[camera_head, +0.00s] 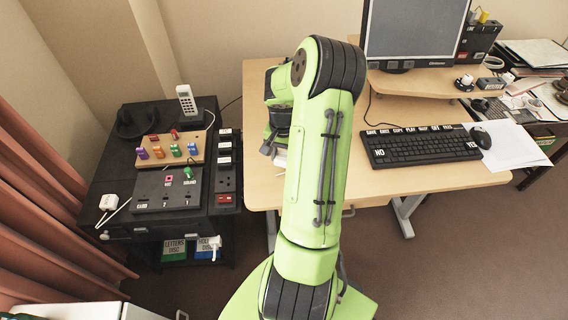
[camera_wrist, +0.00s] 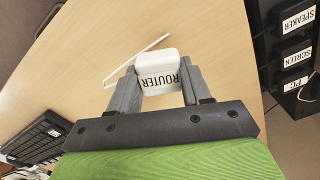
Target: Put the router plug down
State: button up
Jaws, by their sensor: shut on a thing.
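The router plug (camera_wrist: 158,66) is a white rounded block labelled ROUTER with a thin white stick-like lead beside it. My gripper (camera_wrist: 156,84) is shut on it, one finger on each side, over the light wooden desk (camera_wrist: 85,52). I cannot tell whether the plug touches the desk top. In the head view my green arm hides most of the gripper (camera_head: 271,146). A small white part of the plug (camera_head: 280,159) shows below it, near the desk's left side.
A black cabinet (camera_head: 150,222) with a phone, coloured plugs and labelled sockets stands left of the desk (camera_head: 262,190). A keyboard (camera_head: 418,146), mouse (camera_head: 481,138) and monitor (camera_head: 414,30) are on the right. Another white plug (camera_head: 109,202) lies on the cabinet. Bare desk surrounds the held plug.

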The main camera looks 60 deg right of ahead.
notch_tip(320, 180, down, 3)
jog(key=shift+r+b, duration=0.1)
jog(key=shift+b, duration=0.2)
jog(key=shift+r, duration=0.15)
jog(key=o, duration=1)
jog(key=shift+f, duration=0.2)
jog(key=shift+r, duration=0.1)
